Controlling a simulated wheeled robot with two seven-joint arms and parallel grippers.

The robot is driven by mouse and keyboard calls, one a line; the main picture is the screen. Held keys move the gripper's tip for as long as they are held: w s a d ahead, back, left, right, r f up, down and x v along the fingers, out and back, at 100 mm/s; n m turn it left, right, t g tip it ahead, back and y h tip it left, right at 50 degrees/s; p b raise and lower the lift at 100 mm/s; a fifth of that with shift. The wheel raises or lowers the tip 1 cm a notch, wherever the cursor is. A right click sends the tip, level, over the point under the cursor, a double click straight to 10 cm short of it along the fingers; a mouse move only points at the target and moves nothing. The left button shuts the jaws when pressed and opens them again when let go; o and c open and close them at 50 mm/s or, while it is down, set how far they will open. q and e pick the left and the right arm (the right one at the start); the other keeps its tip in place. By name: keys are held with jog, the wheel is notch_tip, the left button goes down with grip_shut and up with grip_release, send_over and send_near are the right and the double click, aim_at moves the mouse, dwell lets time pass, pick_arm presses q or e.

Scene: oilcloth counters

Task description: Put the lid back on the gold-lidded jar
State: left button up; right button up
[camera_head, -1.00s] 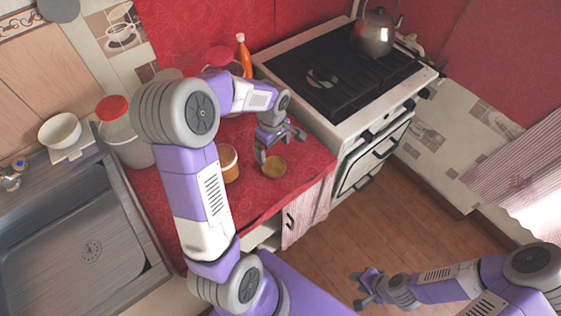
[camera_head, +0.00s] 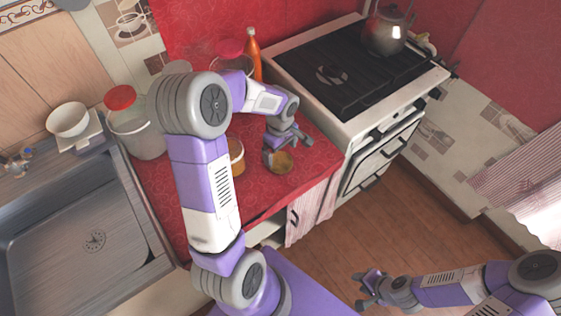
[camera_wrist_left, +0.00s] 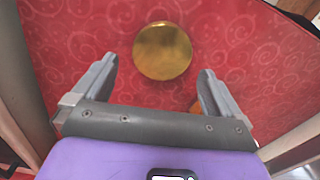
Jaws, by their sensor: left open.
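The gold lid (camera_head: 281,162) lies flat on the red oilcloth counter near its front edge. In the left wrist view the lid (camera_wrist_left: 162,50) is a round gold disc, ahead of and between my fingers, touching neither. My left gripper (camera_head: 287,150) is open and empty just above the lid; it also shows in the left wrist view (camera_wrist_left: 160,85). An open jar with amber contents (camera_head: 237,157) stands left of the lid, partly hidden behind my left arm.
A red-lidded jar (camera_head: 139,128) stands by the sink (camera_head: 80,235). An orange bottle (camera_head: 254,58) and a pink-red lidded jar (camera_head: 231,50) stand at the back. The stove (camera_head: 340,75) with a kettle (camera_head: 387,30) borders the counter on the right.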

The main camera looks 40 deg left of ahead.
aim_at(281, 161)
pick_arm(q)
notch_tip(281, 161, down, 4)
jog(key=shift+s+d+f+b, duration=0.15)
jog(key=shift+b, duration=0.45)
jog(key=c, duration=0.8)
